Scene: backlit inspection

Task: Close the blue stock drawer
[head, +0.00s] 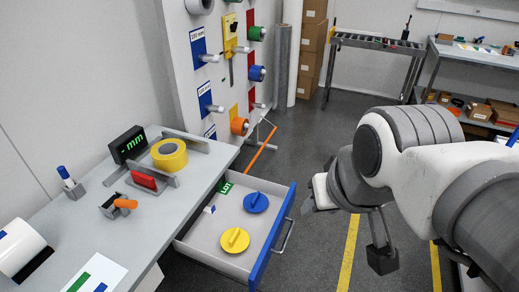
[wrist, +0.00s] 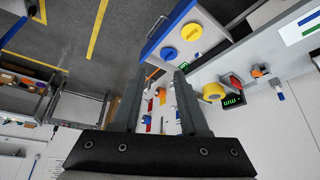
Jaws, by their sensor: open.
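The blue stock drawer (head: 272,242) is pulled out from under the grey bench, its blue front and metal handle (head: 286,235) facing right. Inside lie a blue knobbed disc (head: 256,202), a yellow knobbed disc (head: 235,240) and a green LOT label (head: 226,187). My gripper (head: 350,225) is open and empty, to the right of the drawer front and apart from it. In the wrist view my gripper (wrist: 160,75) shows two spread fingers, with the drawer's blue front (wrist: 168,28) beyond them near the top.
The bench top (head: 75,225) holds a yellow tape roll (head: 169,154), a digital mm display (head: 127,144) and small tools. A board with coloured rolls (head: 206,70) stands behind. An orange bar (head: 260,148) leans near the drawer's far end.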

